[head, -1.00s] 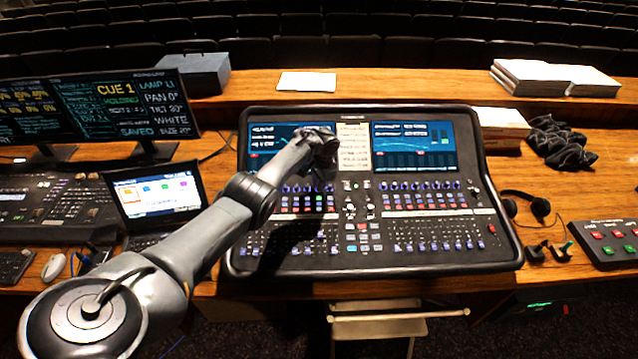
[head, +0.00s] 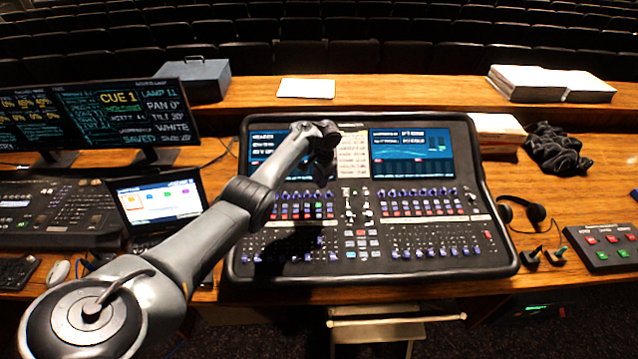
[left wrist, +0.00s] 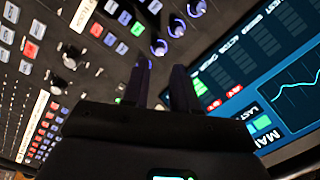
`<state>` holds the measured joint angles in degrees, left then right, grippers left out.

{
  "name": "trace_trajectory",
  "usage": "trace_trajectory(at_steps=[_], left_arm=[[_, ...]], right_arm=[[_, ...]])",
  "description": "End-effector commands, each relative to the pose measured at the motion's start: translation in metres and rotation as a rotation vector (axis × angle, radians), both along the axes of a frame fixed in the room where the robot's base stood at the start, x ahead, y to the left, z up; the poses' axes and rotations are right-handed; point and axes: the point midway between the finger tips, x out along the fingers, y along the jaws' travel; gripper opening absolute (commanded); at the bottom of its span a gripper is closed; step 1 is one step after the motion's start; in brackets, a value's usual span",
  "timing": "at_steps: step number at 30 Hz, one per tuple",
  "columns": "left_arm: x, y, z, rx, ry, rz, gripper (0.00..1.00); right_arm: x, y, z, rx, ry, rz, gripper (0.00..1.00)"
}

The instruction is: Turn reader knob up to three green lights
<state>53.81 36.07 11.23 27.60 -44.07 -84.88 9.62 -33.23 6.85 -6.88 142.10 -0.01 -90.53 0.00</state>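The mixing desk (head: 300,262) stands in the middle of the head view with a row of purple-topped knobs below its screens. My left gripper (head: 322,178) points down over that row, near the lower right of the left screen (head: 272,150). In the left wrist view its two dark fingers (left wrist: 162,72) stand apart with a gap. One knob (left wrist: 158,47) shows just beyond the fingertips, roughly in line with the gap; contact cannot be told. More knobs (left wrist: 177,27) run up to the right. The reader knob's label cannot be read. My right gripper is out of view.
The desk's screen (left wrist: 250,80) shows green and red blocks and a curve close beside the fingers. Small buttons and faders (left wrist: 65,55) crowd the other side. A laptop (head: 160,200) and monitors (head: 100,112) stand left; headphones (head: 522,210) lie right.

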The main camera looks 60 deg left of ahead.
Motion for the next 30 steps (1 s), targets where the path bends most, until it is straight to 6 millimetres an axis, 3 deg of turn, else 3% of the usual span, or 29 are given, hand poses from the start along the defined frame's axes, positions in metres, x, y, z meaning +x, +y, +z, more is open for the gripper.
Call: trace_trajectory(at_steps=[3,10,30], left_arm=[[0.001,-0.003,0.022,0.0,-0.002,-0.001,0.28],[0.002,-0.006,0.042,0.0,-0.001,-0.001,0.28],[0.002,-0.006,0.045,0.0,0.0,-0.001,0.28]], right_arm=[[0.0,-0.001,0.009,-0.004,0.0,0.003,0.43],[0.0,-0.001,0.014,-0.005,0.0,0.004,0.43],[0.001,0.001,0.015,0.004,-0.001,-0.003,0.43]])
